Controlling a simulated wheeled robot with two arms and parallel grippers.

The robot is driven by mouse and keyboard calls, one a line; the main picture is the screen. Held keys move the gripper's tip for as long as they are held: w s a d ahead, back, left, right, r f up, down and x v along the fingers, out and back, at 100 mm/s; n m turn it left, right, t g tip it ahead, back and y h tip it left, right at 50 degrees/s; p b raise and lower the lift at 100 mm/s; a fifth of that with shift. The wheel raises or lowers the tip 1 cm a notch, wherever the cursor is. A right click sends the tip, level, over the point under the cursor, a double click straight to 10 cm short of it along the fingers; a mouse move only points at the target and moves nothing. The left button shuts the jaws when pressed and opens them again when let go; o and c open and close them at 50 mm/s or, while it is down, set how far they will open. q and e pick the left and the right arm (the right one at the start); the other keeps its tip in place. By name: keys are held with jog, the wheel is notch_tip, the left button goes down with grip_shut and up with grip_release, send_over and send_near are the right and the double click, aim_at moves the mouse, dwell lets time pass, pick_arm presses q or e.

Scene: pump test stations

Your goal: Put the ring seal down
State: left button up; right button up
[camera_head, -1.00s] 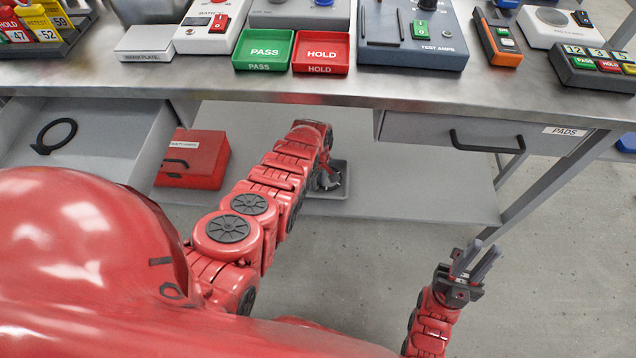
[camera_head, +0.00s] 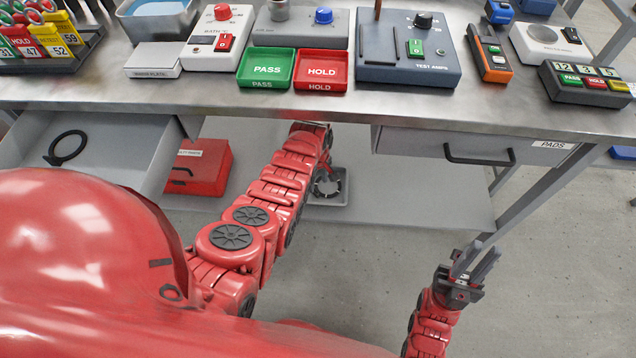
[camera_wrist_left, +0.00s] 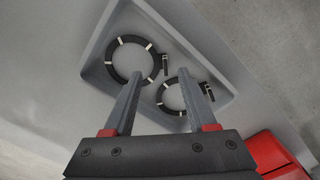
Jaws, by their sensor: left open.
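A grey tray (camera_head: 337,200) sits on the lower shelf; it fills much of the left wrist view (camera_wrist_left: 195,50). Two dark ring seals with white marks and side tabs lie in it, a larger ring (camera_wrist_left: 109,62) and a smaller ring (camera_wrist_left: 160,97). My left gripper (camera_wrist_left: 160,75) is open over the tray, with nothing between its fingers. Its left finger overlaps the larger ring in view, its right finger the smaller one; contact cannot be told. Another black ring (camera_head: 52,156) lies in the open left drawer (camera_head: 105,150). My right gripper (camera_head: 474,264) is over the floor, apart from everything.
A red box (camera_head: 205,170) stands on the shelf (camera_head: 415,195) left of the tray. The bench (camera_head: 290,100) overhangs the tray, with green PASS (camera_head: 267,70) and red HOLD (camera_head: 322,72) trays on top. The PADS drawer (camera_head: 430,145) is at right.

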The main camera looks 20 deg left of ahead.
pick_arm(q)
notch_tip(320, 180, up, 7)
jog(key=p, duration=0.1)
jog(key=shift+p, duration=0.3)
jog(key=shift+s, duration=0.1)
dwell(0.4)
